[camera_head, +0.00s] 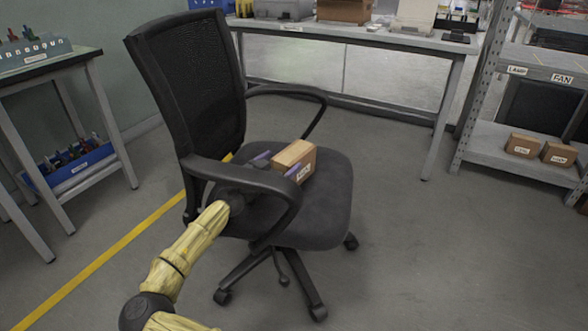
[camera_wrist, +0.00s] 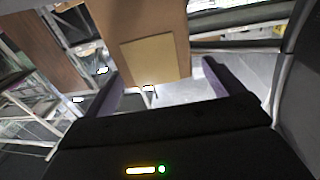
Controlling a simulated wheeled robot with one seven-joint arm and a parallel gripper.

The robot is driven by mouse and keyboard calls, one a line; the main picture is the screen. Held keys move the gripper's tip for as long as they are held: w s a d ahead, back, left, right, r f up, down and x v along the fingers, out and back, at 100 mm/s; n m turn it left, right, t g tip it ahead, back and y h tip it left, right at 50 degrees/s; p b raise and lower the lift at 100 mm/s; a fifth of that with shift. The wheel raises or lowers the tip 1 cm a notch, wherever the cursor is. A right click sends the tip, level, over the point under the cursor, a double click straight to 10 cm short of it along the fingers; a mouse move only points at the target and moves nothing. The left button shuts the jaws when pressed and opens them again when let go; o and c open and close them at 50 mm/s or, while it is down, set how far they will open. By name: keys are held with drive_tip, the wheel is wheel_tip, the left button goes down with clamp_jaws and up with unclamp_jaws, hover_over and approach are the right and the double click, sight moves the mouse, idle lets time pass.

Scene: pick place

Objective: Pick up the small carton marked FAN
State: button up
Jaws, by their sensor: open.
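A small brown carton (camera_head: 296,155) sits on the seat of the black office chair (camera_head: 325,195). A label shows on its near side, too small to read for sure. My gripper (camera_head: 281,163) reaches in past the chair's armrest, with its purple fingers open on either side of the carton. In the wrist view the carton (camera_wrist: 135,25) fills the upper middle, between and beyond the spread fingers of my gripper (camera_wrist: 160,70). I cannot tell whether either finger touches it. The armrest hides part of my gripper in the head view.
A metal shelf (camera_head: 485,140) at right bears LAMP and FAN signs and holds two labelled cartons (camera_head: 540,149). A long table (camera_head: 385,40) with boxes stands behind the chair. A side table (camera_head: 45,65) with a blue bin (camera_head: 75,165) stands left. The floor at front right is clear.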

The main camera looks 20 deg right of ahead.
sight(289, 155)
drive_tip(key=shift+w+d+f+b, duration=0.15)
drive_tip(key=shift+d+b, duration=0.25)
drive_tip(key=shift+b, duration=0.1)
drive_tip(key=b+x, duration=0.2)
drive_tip(key=x, duration=0.2)
drive_tip(key=shift+f+b, duration=0.1)
drive_tip(key=shift+b, duration=0.3)
drive_tip(key=shift+d, duration=0.15)
drive_tip(key=c, duration=1.7)
drive_tip(key=shift+r, duration=0.2)
drive_tip(key=shift+c, duration=0.3)
